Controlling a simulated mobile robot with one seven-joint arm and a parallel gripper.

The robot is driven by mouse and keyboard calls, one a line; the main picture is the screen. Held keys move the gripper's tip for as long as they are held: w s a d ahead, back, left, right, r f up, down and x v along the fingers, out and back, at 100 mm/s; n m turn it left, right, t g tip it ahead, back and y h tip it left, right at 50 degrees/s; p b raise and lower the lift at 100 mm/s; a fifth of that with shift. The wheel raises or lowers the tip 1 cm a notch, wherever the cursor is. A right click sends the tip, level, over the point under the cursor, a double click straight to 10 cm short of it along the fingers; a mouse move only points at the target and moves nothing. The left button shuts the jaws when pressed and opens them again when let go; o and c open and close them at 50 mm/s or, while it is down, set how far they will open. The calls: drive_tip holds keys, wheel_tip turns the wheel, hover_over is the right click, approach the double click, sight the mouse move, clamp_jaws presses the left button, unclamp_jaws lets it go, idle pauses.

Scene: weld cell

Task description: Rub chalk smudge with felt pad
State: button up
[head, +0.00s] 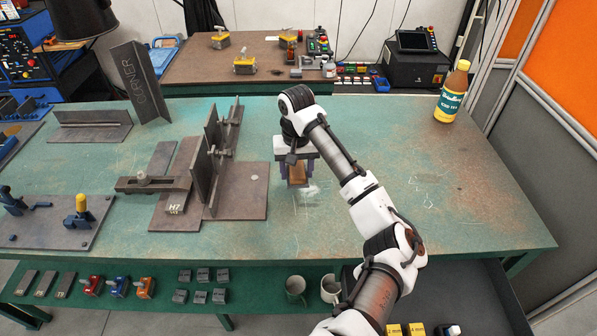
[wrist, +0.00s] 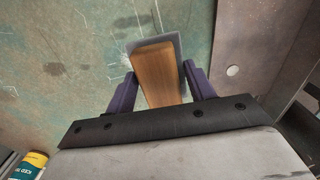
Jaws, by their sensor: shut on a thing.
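My gripper (head: 298,172) is shut on a wooden block with a grey felt base, the felt pad (head: 297,174). In the wrist view the pad's wooden handle (wrist: 158,75) sits between the two purple fingers of my gripper (wrist: 160,85), and its grey base shows along the far edge. The pad is low over the green table top; I cannot tell whether it touches. A whitish chalk smudge (head: 310,192) shows on the table just beside and in front of the pad. Part of the smudge may be hidden under the pad. Pale marks (wrist: 126,62) also show beside the pad in the wrist view.
A steel plate fixture (head: 240,190) with upright plates stands close to the left of my gripper. A bottle (head: 452,92) stands at the table's back right. The green table (head: 470,200) is clear to the right. Mugs (head: 296,288) are on the shelf below the front edge.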

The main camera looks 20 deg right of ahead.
drive_tip(key=shift+r+p, duration=0.9)
drive_tip(key=shift+r, duration=0.4)
